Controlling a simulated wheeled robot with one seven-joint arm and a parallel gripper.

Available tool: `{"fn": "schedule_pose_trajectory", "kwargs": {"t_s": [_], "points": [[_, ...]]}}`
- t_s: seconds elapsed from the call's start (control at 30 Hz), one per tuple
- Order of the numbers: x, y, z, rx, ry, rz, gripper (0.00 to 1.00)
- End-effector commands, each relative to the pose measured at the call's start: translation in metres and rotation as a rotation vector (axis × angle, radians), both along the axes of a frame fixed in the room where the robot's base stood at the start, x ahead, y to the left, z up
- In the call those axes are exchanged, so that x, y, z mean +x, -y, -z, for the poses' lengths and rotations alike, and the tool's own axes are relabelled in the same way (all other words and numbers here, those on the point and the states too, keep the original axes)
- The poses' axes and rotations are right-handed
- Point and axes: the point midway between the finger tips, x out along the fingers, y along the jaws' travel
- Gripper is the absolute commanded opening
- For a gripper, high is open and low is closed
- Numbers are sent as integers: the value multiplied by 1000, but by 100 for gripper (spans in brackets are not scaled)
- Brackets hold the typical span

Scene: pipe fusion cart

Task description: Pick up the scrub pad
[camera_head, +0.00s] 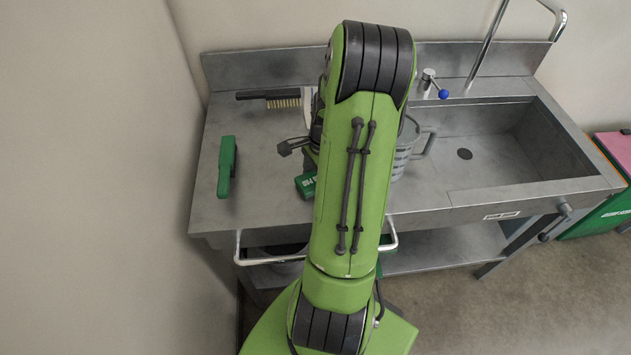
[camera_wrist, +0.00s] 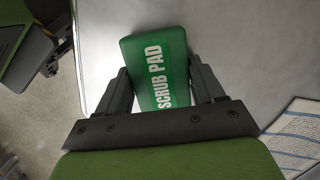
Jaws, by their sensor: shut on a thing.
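The scrub pad (camera_wrist: 157,67) is a green block with white "SCRUB PAD" lettering. In the wrist view it sits between the two black fingers of my gripper (camera_wrist: 160,88), which are shut on its sides. In the head view part of the green pad (camera_head: 307,184) shows beside my arm, at the counter's front half. My arm hides most of the gripper and the pad there. I cannot tell whether the pad touches the counter or is raised off it.
A black-handled brush (camera_head: 268,98) lies at the back. A clear jug (camera_head: 406,148) stands right of my arm, beside the sink (camera_head: 505,150). A striped cloth (camera_wrist: 296,135) shows in the wrist view. The counter's left front is clear.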

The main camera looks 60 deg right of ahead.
Motion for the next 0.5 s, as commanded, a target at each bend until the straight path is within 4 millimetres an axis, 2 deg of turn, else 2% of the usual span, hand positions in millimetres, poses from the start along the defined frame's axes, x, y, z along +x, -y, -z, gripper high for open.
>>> {"fn": "schedule_pose_trajectory", "kwargs": {"t_s": [0.1,0.27,0.37,0.5], "points": [[0,0,0,0,0,0,33],[0,0,-2,0,1,0,33],[0,1,-17,-5,2,2,33],[0,1,-55,-7,2,0,33]]}}
